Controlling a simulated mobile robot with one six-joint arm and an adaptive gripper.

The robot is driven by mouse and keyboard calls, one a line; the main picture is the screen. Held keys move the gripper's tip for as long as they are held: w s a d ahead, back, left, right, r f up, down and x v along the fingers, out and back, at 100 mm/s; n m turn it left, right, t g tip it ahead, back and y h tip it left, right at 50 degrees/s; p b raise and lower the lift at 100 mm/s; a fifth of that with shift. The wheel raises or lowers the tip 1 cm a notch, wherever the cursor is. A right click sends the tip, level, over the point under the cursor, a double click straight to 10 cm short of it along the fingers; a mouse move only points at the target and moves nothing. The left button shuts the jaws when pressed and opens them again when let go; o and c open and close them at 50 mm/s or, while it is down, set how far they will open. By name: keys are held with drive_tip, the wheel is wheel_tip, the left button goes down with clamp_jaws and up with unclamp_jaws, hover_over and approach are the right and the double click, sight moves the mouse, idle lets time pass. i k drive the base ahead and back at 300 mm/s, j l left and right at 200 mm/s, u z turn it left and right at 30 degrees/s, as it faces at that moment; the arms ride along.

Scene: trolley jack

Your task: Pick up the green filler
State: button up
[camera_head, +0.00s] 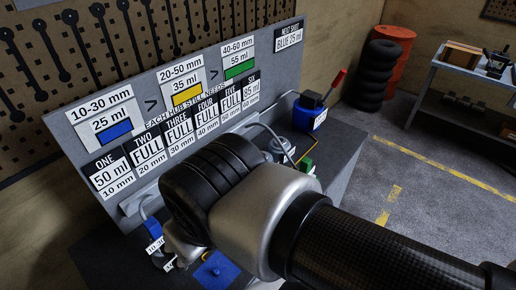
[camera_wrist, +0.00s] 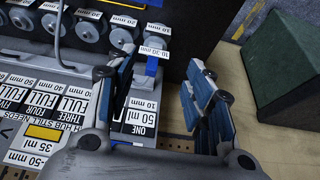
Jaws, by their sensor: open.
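A small green piece, probably the green filler (camera_head: 307,164), shows in the head view on the dark bench, right of my wrist. It is partly hidden, and I cannot make out its full shape. I do not see it in the wrist view. My gripper (camera_wrist: 155,82) is open and empty, with its blue-padded fingers apart. It is at the other end of the bench from the green piece. A blue block (camera_wrist: 152,64) with a white size label shows between and beyond the fingers in the wrist view.
A grey sign board (camera_head: 150,105) with hub labels stands behind the bench. Several grey round hubs (camera_wrist: 88,34) line the bench. A blue container (camera_head: 309,115) with a red lever stands at the far end. A dark green box (camera_wrist: 288,65) is at right in the wrist view.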

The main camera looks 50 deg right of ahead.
sight(305, 163)
drive_tip(key=j+z, duration=0.1)
drive_tip(key=z, duration=1.4)
drive_tip(key=i+l+z, duration=0.1)
drive_tip(key=z, duration=0.4)
drive_tip(key=k, duration=0.4)
drive_tip(key=i+l+u, duration=0.1)
drive_tip(key=i+l, duration=0.8)
drive_tip(key=u, duration=0.45)
drive_tip(key=i+l+u, duration=0.1)
drive_tip(key=u, duration=0.8)
drive_tip(key=l+u, duration=0.15)
drive_tip(key=u, duration=0.3)
drive_tip(key=i+l, duration=0.05)
